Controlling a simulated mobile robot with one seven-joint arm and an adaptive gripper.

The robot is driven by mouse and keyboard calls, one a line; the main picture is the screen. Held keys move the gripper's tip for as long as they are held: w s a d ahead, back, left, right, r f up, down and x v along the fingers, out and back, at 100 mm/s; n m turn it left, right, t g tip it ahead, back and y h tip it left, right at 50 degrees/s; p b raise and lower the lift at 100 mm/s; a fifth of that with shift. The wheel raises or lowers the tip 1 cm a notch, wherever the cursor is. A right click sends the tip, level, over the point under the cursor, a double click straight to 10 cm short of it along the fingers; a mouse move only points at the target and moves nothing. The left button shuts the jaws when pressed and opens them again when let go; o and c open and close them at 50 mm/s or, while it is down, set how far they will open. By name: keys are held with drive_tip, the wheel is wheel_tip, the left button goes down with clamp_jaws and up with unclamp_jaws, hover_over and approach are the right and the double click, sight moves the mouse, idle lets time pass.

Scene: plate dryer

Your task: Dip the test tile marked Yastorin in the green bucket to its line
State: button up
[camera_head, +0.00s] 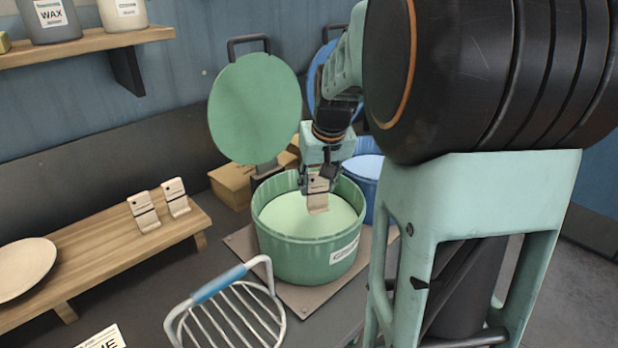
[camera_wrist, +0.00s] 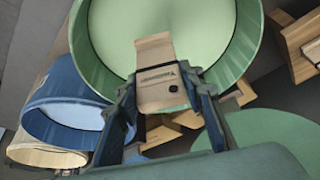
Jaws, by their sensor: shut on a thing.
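My gripper (camera_head: 318,180) is shut on a pale tile (camera_head: 318,203) and holds it upright inside the rim of the green bucket (camera_head: 300,256). The bucket (camera_wrist: 84,48) holds pale green liquid (camera_head: 290,215). The tile's lower end is at or just over the liquid; I cannot tell whether it touches. Its line is not clear. The bucket's green lid (camera_head: 254,108) stands open behind it.
A blue bucket (camera_head: 361,169) stands close behind, right of the green one. Two similar tiles (camera_head: 144,211) (camera_head: 175,197) stand on a wooden bench (camera_head: 95,238) at left, with a round plate (camera_head: 24,270). A wire rack (camera_head: 232,318) with a blue handle is in front.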

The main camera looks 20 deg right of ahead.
sight(318, 211)
drive_tip(key=shift+f+b, duration=3.7)
drive_tip(key=shift+f, duration=1.25)
drive_tip(key=shift+f+b, duration=0.3)
drive_tip(key=shift+f, duration=0.05)
drive_tip(key=shift+r+p, duration=5.3)
drive_tip(key=shift+r, duration=1.85)
